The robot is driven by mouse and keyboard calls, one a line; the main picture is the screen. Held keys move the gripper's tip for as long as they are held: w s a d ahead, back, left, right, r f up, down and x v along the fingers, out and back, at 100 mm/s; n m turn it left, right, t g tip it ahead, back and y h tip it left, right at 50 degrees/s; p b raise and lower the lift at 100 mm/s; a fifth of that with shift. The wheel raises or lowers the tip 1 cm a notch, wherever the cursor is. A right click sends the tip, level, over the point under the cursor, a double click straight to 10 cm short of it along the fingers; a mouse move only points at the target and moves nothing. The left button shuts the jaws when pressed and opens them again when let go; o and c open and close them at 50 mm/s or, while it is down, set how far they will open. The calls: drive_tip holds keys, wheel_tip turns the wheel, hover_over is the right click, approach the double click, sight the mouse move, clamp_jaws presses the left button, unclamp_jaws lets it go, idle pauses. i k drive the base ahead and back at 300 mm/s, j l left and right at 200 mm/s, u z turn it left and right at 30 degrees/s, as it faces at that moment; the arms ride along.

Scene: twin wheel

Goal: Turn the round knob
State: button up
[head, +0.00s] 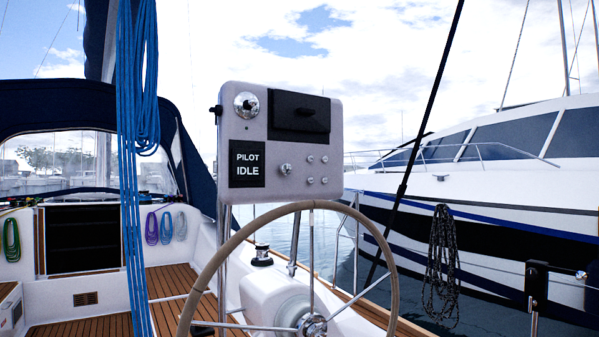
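A grey control panel (295,190) stands above the steering wheel. A large round chrome knob (246,105) is at its upper left. A smaller round metal knob (286,169) is at its lower middle, right of a black display (247,164) that reads PILOT IDLE. Which one the task means, I cannot tell. A black rectangular cover (299,117) with a raised grip is at the upper right. Several small round buttons (324,158) sit at the lower right. My gripper is not in view, and nothing touches the panel.
The steering wheel (207,270) stands below the panel, its rim crossing just under the lower edge. Blue ropes (130,200) hang at the left. A dark slanted line (430,110) runs right of the panel. Open air lies in front of the panel.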

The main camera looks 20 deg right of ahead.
sight(286, 170)
drive_tip(key=i+l, duration=0.2)
drive_tip(key=i, duration=0.15)
drive_tip(key=i+l+z, duration=0.15)
drive_tip(key=i, duration=0.2)
drive_tip(key=i+l, duration=0.2)
drive_tip(key=i, duration=0.15)
drive_tip(key=l+z, duration=0.05)
